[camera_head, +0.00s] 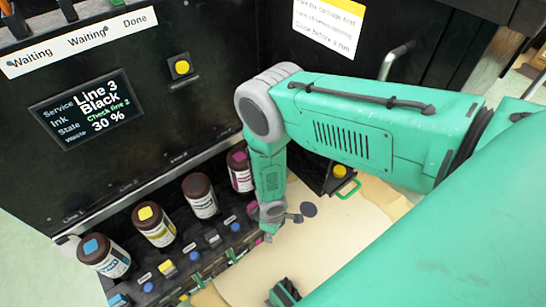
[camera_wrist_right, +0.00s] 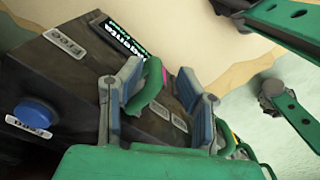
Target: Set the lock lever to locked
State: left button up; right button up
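My right arm comes in from the right and bends down in front of the black machine (camera_head: 150,135). Its gripper (camera_head: 270,215) is low beside the bottle row. In the right wrist view its fingers (camera_wrist_right: 163,78) stand apart over a dark box (camera_wrist_right: 65,85) with a blue button (camera_wrist_right: 37,114) and small labels. A pink spot shows between the fingers. I cannot tell whether they touch anything. I cannot make out a lock lever for certain; a green handle (camera_head: 348,190) stands by a yellow button (camera_head: 340,170). A dark-green part (camera_head: 283,292) at the bottom may be my left gripper.
Brown bottles with blue (camera_head: 103,257), yellow (camera_head: 153,225), dark (camera_head: 199,195) and magenta (camera_head: 239,168) marks stand in a row. The machine's screen (camera_head: 86,106) reads Line 3, Black. A beige surface (camera_head: 320,250) lies open at right.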

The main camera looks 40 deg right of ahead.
jog(key=shift+w+d+r, duration=0.1)
jog(key=shift+d+r, duration=0.05)
jog(key=shift+r, duration=1.75)
jog(key=shift+s+d+r, duration=0.1)
jog(key=shift+d+r, duration=0.1)
jog(key=shift+r, duration=1.7)
jog(key=shift+w+d+r, duration=0.1)
jog(key=shift+d+r, duration=0.05)
jog(key=shift+r, duration=1.75)
